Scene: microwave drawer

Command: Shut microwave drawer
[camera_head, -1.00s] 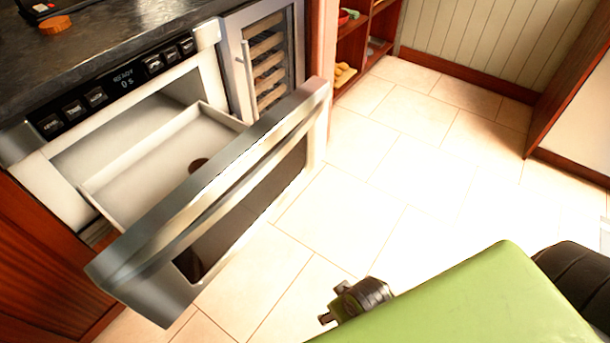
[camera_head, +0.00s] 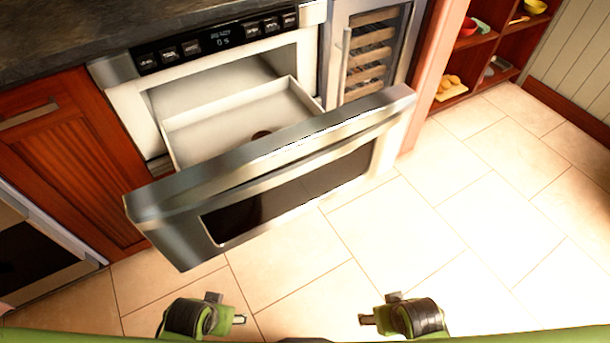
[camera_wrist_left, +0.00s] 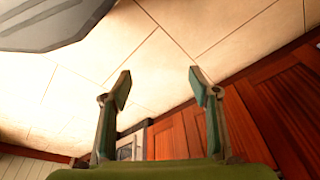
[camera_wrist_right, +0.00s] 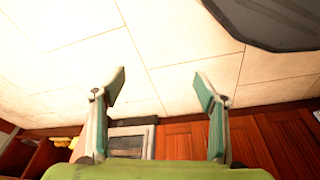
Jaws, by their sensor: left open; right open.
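The microwave drawer (camera_head: 290,195) is pulled well out of its cabinet in the head view. Its steel front has a long handle bar (camera_head: 300,160) and a dark window. The white tray behind the front (camera_head: 195,124) is open at the top, with a small dark round spot inside. The microwave's control panel (camera_head: 215,40) is above the opening. My left gripper (camera_wrist_left: 158,78) is open and empty in the left wrist view, over the floor. My right gripper (camera_wrist_right: 160,82) is open and empty in the right wrist view.
A red wood cabinet (camera_head: 75,150) stands left of the drawer, with another appliance (camera_head: 40,255) at far left. A wine cooler (camera_head: 368,55) and open shelves (camera_head: 480,50) are to the right. The tiled floor (camera_head: 400,230) before the drawer is clear.

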